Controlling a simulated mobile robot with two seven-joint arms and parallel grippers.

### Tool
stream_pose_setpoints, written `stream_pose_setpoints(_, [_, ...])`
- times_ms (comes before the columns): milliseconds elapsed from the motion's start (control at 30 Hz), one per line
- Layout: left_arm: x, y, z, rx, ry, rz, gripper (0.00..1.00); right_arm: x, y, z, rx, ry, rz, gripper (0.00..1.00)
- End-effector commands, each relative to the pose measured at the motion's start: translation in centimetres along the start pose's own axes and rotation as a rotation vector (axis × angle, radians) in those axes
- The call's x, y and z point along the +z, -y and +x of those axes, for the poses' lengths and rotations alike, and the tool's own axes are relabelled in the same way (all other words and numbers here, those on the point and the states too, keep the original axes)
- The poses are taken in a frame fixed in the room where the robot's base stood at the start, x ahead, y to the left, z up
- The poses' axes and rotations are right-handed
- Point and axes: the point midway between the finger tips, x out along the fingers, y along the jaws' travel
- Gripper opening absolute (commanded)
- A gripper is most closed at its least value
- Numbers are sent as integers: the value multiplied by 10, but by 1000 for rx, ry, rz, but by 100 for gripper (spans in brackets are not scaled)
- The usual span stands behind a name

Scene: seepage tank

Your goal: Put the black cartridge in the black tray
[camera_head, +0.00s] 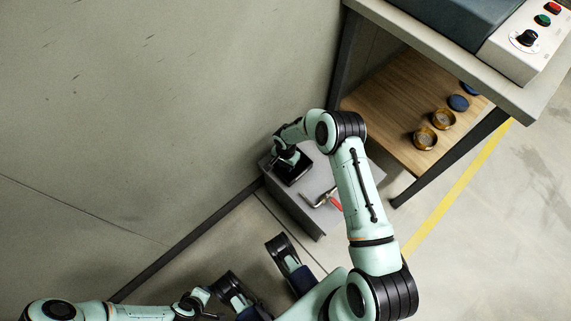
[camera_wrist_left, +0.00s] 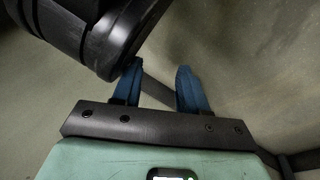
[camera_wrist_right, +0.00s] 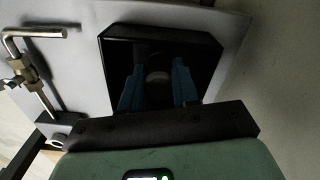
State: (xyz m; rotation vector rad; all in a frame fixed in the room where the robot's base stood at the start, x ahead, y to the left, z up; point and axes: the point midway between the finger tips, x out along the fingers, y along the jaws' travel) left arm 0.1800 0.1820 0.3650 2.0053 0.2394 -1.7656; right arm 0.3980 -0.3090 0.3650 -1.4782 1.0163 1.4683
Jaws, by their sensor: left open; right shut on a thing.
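The black tray (camera_head: 297,176) sits on a grey box-like stand against the wall. In the right wrist view the tray (camera_wrist_right: 209,47) fills the middle, with a dark glossy floor and raised rim. My right gripper (camera_wrist_right: 157,82) reaches down over the tray, its blue fingers shut on the black cartridge (camera_wrist_right: 158,75). Only a greyish round part of the cartridge shows between the fingers; I cannot tell whether it touches the tray floor. In the head view my right gripper (camera_head: 285,160) partly hides the tray. My left gripper (camera_wrist_left: 157,75) is open and empty, low near the floor.
To the right, a bench (camera_head: 480,60) has a wooden shelf (camera_head: 385,95) holding brass rings (camera_head: 425,138) and blue discs (camera_head: 458,103). The wall is close behind.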

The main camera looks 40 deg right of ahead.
Motion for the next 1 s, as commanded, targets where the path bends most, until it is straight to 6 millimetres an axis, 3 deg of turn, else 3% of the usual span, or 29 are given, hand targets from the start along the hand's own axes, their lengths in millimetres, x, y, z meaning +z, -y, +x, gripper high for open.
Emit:
stream_pose_setpoints(267, [3,3,3,-5,11,-3,43,0,0,3,1,0,-2,0])
stream_pose_setpoints(300, [4,4,3,-7,13,-4,43,0,0,3,1,0,-2,33])
stream_pose_setpoints(367, [4,3,3,-6,12,-4,43,0,0,3,1,0,-2,53])
stream_pose_setpoints(400, [4,3,3,-6,12,-4,43,0,0,3,1,0,-2,56])
stream_pose_setpoints(767, [0,0,-1,0,0,0,43,0,0,-1,1,1,-1,56])
stream_pose_setpoints(1000, [-22,-18,-20,32,-72,17,43,0,1,-47,-2,-3,-2,56])
